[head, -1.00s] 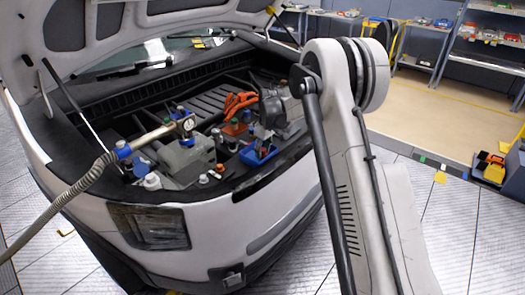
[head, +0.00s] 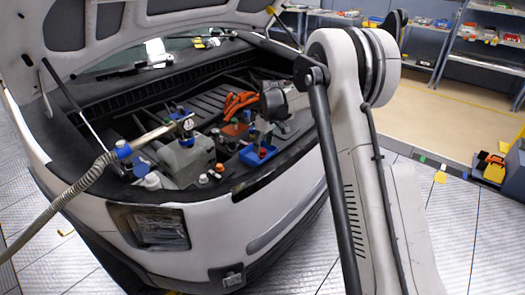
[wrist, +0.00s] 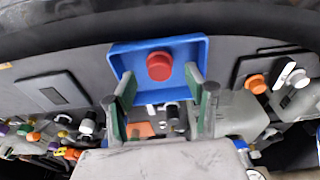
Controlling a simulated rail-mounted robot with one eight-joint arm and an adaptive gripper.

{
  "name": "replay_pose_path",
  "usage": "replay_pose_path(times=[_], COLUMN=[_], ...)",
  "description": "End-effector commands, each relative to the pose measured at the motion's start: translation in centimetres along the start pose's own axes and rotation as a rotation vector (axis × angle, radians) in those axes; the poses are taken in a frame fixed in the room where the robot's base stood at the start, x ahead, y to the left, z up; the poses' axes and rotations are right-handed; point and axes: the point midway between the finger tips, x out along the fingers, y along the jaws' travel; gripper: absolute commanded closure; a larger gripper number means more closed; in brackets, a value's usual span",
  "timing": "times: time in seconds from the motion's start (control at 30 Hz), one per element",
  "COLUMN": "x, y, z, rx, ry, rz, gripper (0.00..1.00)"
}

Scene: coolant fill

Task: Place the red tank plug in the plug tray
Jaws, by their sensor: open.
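The red tank plug (wrist: 159,66) rests inside the blue plug tray (wrist: 120,61), seen from above in the wrist view, near the middle of its floor. In the head view the blue tray (head: 249,158) sits at the front right of the engine bay. My gripper (wrist: 160,86) is open, with its two green-padded fingers spread on either side below the plug in the picture. The fingers do not touch the plug. In the head view my gripper's dark body is above the tray, and its fingertips are hard to make out.
A hose with a metal nozzle and gauge (head: 188,124) reaches into the bay from the left. The raised hood (head: 150,30) overhangs the bay.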

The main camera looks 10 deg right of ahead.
Motion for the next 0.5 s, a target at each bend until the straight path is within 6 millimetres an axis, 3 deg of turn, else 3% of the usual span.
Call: replay_pose_path(times=[0.3, 0.5], x=[-6.3, -8.5], y=[0.0, 0.0], z=[0.0, 0.0], rx=[0.000, 0.001], ry=[0.000, 0.000], rz=[0.000, 0.000], gripper=[0.50, 0.50])
